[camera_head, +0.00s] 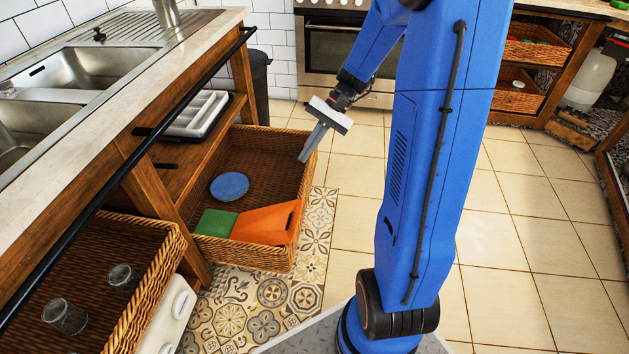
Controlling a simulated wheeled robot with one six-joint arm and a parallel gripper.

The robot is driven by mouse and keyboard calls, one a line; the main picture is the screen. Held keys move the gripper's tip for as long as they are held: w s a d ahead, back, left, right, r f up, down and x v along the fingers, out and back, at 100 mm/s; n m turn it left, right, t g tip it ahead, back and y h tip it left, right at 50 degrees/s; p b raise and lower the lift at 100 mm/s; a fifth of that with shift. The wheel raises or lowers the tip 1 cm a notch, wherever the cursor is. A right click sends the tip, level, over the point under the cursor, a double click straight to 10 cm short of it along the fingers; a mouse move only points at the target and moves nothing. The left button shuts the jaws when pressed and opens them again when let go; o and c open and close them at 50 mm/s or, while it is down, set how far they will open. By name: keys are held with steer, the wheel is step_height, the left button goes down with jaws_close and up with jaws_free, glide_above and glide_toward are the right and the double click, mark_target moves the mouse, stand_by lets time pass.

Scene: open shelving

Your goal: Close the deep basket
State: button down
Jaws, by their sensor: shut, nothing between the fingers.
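A deep wicker basket (265,257) is pulled out from under the wooden counter, over the patterned floor tiles. Inside it are a round blue plate (229,186), a green board (215,223) and an orange board (266,224). My gripper (303,158) is shut and empty, with its fingers pointing down by the basket's right rim, near the far corner. I cannot tell whether the fingertips touch the rim. My blue arm stands to the right of the basket and does not cover it.
Another wicker basket (147,291) with two glasses (65,316) sticks out at lower left, above a white appliance (170,318). A white tray (197,114) lies on the shelf. A dark bin (259,82) stands behind. The black rail (110,183) runs along the counter. Floor at right is clear.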

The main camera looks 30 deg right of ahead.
mark_target(306, 178)
steer(key=w+d+f+m+t+y, duration=0.2)
steer(key=w+d+f+m+y, duration=0.15)
steer(key=w+d+f, duration=0.45)
steer(key=w+d+f+m+t+y, duration=0.2)
steer(key=w+d+f+m, duration=0.25)
steer(key=f, duration=0.55)
steer(key=d+f+m+t, duration=0.4)
steer(key=d+f, duration=0.2)
steer(key=f, duration=0.4)
steer(key=d+f+m+t, duration=0.4)
steer(key=d+f, duration=0.3)
steer(key=f, duration=0.2)
steer(key=x, duration=1.4)
steer(key=shift+a, duration=0.3)
steer(key=shift+y, duration=0.25)
steer(key=x, duration=2.8)
steer(key=shift+w+a+r, duration=0.2)
steer(key=shift+a, duration=0.05)
steer(key=shift+w+a, duration=0.1)
